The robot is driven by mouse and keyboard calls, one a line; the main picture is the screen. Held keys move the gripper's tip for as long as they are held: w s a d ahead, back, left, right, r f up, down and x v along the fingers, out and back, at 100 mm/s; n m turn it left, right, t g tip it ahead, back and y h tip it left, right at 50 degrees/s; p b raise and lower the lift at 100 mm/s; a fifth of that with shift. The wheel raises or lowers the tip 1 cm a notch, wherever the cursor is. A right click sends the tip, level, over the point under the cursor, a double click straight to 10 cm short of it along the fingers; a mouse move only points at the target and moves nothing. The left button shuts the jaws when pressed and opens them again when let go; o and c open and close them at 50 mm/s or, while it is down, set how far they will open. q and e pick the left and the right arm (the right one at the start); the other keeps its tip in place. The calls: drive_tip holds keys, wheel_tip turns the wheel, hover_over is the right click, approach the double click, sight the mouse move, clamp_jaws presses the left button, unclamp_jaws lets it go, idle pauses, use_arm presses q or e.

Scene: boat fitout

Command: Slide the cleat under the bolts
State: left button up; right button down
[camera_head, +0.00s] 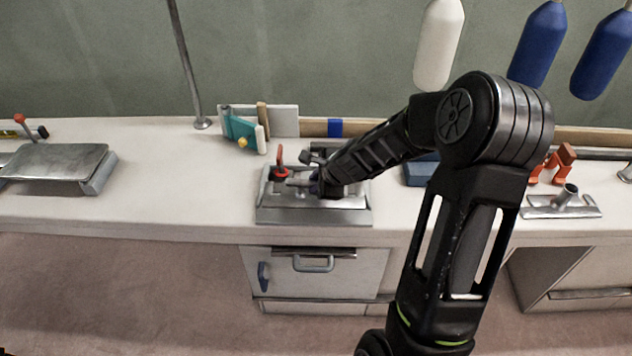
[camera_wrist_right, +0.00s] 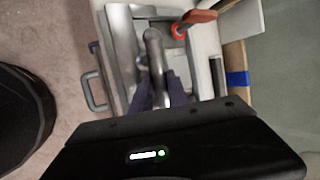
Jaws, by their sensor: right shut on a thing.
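My right gripper (camera_head: 316,183) is over the grey metal plate (camera_head: 300,215) on the counter. In the right wrist view its dark fingers (camera_wrist_right: 161,90) are shut on a grey metal bar, which looks like the cleat (camera_wrist_right: 154,48). The bar lies low over the plate, and its end also shows in the head view (camera_head: 298,182). I cannot tell whether it touches the plate. A red-handled part (camera_head: 279,158) stands at the plate's back left, close to the bar. I cannot clearly make out the bolts; the gripper and arm cover part of the plate. My left gripper is out of view.
Behind the plate stand a teal piece (camera_head: 238,128) and a pale board (camera_head: 284,121). A closed metal case (camera_head: 55,165) lies far left. A metal base with a tube (camera_head: 562,205) sits at right. Fenders (camera_head: 439,45) hang above. The counter left of the plate is clear.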

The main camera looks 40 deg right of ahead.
drive_tip(key=shift+f+b, duration=2.45)
drive_tip(key=shift+f, duration=0.15)
drive_tip(key=shift+w+d+r+p, duration=0.15)
drive_tip(key=shift+w+r+p, duration=0.1)
drive_tip(key=shift+p, duration=0.1)
drive_tip(key=shift+w+d+f+p, duration=0.1)
drive_tip(key=shift+w+d+p, duration=0.8)
drive_tip(key=shift+w, duration=0.45)
drive_tip(key=shift+w+d+p, duration=0.55)
drive_tip(key=shift+w+d, duration=0.6)
drive_tip(key=shift+w, duration=0.2)
drive_tip(key=shift+w+d+f+p, duration=0.1)
drive_tip(key=shift+w+d+p, duration=0.8)
drive_tip(key=shift+w, duration=0.45)
drive_tip(key=shift+d, duration=0.15)
drive_tip(key=c, duration=1.2)
unclamp_jaws()
drive_tip(key=shift+s, duration=0.1)
